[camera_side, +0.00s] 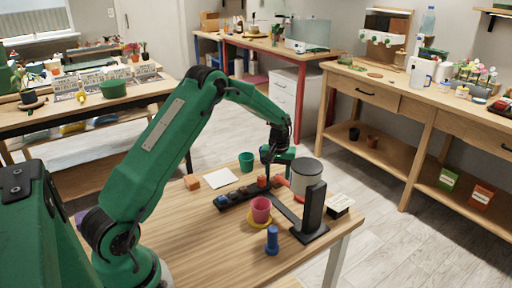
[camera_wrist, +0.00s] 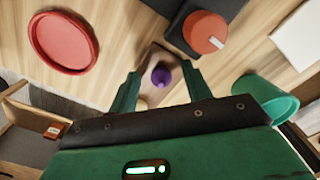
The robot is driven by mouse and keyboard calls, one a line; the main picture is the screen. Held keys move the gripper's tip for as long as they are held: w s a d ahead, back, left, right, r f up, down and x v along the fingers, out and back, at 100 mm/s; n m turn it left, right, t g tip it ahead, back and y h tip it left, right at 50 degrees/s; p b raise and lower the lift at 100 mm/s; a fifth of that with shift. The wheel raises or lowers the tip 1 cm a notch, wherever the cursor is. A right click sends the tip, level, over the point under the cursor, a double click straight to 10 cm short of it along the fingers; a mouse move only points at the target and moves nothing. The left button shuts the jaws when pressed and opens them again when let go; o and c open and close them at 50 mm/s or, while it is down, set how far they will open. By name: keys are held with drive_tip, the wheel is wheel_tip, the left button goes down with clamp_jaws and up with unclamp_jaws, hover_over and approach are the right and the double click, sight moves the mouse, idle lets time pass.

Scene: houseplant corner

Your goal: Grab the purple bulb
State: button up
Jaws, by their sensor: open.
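The purple bulb (camera_wrist: 161,77) is small and round in the wrist view. It is on a brown square piece (camera_wrist: 153,60), between the two green fingers of my gripper (camera_wrist: 160,70). The fingers are apart, with gaps on both sides of the bulb, and hold nothing. In the side view my gripper (camera_side: 276,160) points down over the far edge of the table, near the end of the black tray. I cannot make out the bulb in the side view.
A red saucer (camera_wrist: 63,42) lies left of the bulb. A black tray (camera_wrist: 178,28) with an orange-red round thing (camera_wrist: 205,32) is beyond it. A green cup (camera_wrist: 268,97) stands right. A grey cylinder (camera_side: 306,178) and black stand (camera_side: 312,212) stand right of my gripper.

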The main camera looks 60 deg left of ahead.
drive_tip(key=c, duration=1.1)
drive_tip(key=shift+o, duration=0.2)
drive_tip(key=shift+r, duration=0.15)
wheel_tip(320, 180, up, 10)
idle(0.4)
